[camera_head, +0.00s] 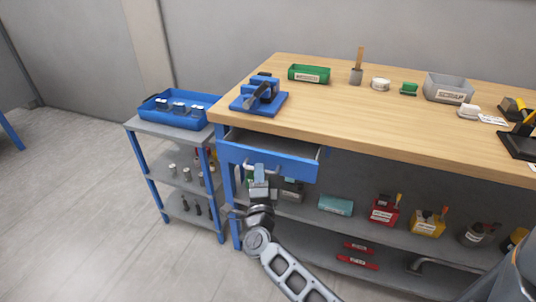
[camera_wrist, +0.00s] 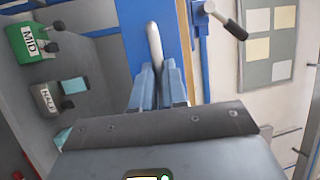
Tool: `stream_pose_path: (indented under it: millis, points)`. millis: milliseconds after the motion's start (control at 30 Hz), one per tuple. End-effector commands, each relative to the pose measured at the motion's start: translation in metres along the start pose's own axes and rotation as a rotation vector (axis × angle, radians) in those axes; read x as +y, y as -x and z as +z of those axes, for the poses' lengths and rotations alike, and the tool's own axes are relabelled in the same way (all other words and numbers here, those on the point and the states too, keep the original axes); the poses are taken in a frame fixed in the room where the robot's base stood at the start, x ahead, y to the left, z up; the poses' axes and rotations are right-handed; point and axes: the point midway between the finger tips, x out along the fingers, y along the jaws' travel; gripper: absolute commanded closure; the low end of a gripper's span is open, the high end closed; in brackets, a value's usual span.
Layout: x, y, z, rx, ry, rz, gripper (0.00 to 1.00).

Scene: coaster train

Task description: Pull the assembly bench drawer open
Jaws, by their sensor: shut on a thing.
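The assembly bench (camera_head: 400,125) has a wooden top and a blue frame. Its blue drawer (camera_head: 272,158) sits under the left end of the top and stands partly open, with a dark gap showing behind its front. A light bar handle (camera_head: 262,169) is on the drawer front. My gripper (camera_head: 259,182) is at the handle, shut on it. In the wrist view my gripper's blue fingers (camera_wrist: 158,85) close around the pale handle (camera_wrist: 154,45), in front of the blue drawer front (camera_wrist: 133,30). The inside of the drawer is mostly hidden.
A blue clamp-like fixture (camera_head: 260,95) stands on the bench above the drawer. A grey shelf cart (camera_head: 165,130) with a blue tray (camera_head: 150,108) is at the left. The lower shelf holds a red box (camera_head: 384,212) and several other items. The floor (camera_head: 90,220) at front left is clear.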

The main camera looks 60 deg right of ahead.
Motion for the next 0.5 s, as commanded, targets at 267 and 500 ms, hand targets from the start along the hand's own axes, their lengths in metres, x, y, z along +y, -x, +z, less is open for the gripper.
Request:
stream_pose_path:
  millis: [267,500]
  points:
    - [-0.012,0.061,0.026,-0.003,0.0,0.002,1.0]
    - [-0.016,0.086,0.035,0.001,0.0,0.001,1.0]
